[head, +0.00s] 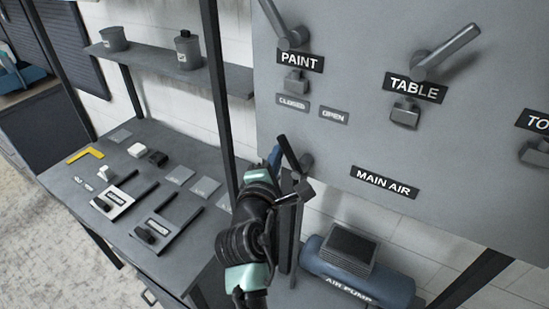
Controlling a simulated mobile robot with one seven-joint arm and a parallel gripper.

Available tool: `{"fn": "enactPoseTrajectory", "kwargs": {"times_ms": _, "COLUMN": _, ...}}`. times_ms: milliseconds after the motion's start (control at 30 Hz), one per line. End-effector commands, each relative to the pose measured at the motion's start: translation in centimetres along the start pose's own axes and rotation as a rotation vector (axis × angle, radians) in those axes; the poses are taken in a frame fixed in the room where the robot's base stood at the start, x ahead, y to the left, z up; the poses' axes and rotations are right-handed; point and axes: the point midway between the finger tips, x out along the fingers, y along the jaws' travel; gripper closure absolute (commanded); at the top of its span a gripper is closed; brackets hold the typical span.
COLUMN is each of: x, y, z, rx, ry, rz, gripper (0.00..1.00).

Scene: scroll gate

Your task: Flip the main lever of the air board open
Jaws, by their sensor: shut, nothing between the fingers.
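The grey air board (345,130) fills the upper right of the head view. Its MAIN AIR label (385,182) is near the lower edge. Left of that label is a grey round hub (307,161); a dark bar (288,152) slants up and left from beside it. This looks like the main lever, but my arm hides part of it and I cannot tell its full shape. My gripper (302,188) is just below the hub and bar, shut and empty. I cannot tell whether it touches the lever.
The PAINT lever (278,18) and TABLE lever (450,48) are higher on the board, with CLOSED and OPEN plates (334,115) below PAINT. A blue air pump (362,283) stands beneath the board. A workbench (75,205) with small parts is at left, under a shelf (165,68).

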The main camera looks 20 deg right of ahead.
Motion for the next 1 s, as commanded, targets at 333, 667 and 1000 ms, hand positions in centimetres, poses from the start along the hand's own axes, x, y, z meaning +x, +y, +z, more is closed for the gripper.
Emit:
{"fn": "enactPoseTrajectory", "kwargs": {"times_ms": 333, "x": -0.4, "y": -0.4, "z": 1.8, "rx": 0.251, "ry": -0.011, "rz": 0.089, "gripper": 1.00}}
{"fn": "enactPoseTrajectory", "kwargs": {"times_ms": 667, "x": -1.0, "y": -0.9, "z": 3.3, "rx": 0.548, "ry": -0.008, "rz": 0.194, "gripper": 1.00}}
{"fn": "enactPoseTrajectory", "kwargs": {"times_ms": 1000, "x": -1.6, "y": -1.4, "z": 4.8, "rx": 0.811, "ry": -0.006, "rz": 0.285, "gripper": 1.00}}
